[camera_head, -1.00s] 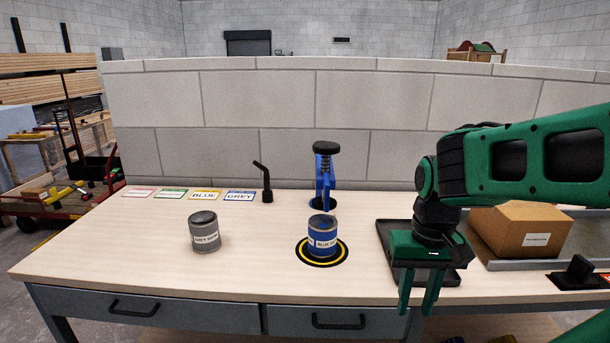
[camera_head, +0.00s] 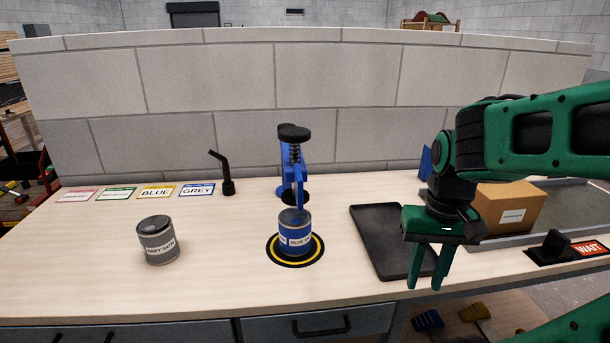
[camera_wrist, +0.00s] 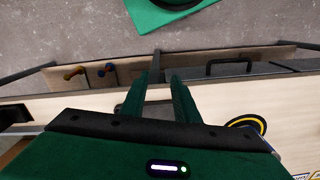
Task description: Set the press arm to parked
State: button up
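The blue press (camera_head: 293,165) stands at the back middle of the bench, with a black round knob and a spring on top. Its arm reaches forward, and a black pad shows just above and behind the blue can (camera_head: 295,238); I cannot tell if they touch. The can is upright inside a black and yellow ring (camera_head: 272,252). A black bent lever (camera_head: 225,175) stands left of the press; its role is not clear. My gripper (camera_head: 426,278) points down at the bench's right front, well right of the press. Its two fingers are apart and empty, also in the wrist view (camera_wrist: 160,95).
A grey can (camera_head: 158,240) stands at left, with several label cards (camera_head: 157,192) behind it. A black tray (camera_head: 380,235) lies beside my gripper. A cardboard box (camera_head: 510,208) and a black switch with a WAIT sign (camera_head: 588,249) are at right. The bench between the cans is clear.

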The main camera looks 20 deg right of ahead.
notch_tip(320, 180, up, 25)
jog(key=n, duration=0.3)
send_over(298, 172)
jog(key=shift+r, duration=0.1)
jog(key=shift+a, duration=0.1)
notch_tip(298, 172, down, 11)
jog(key=shift+r, duration=0.2)
jog(key=shift+c, duration=0.3)
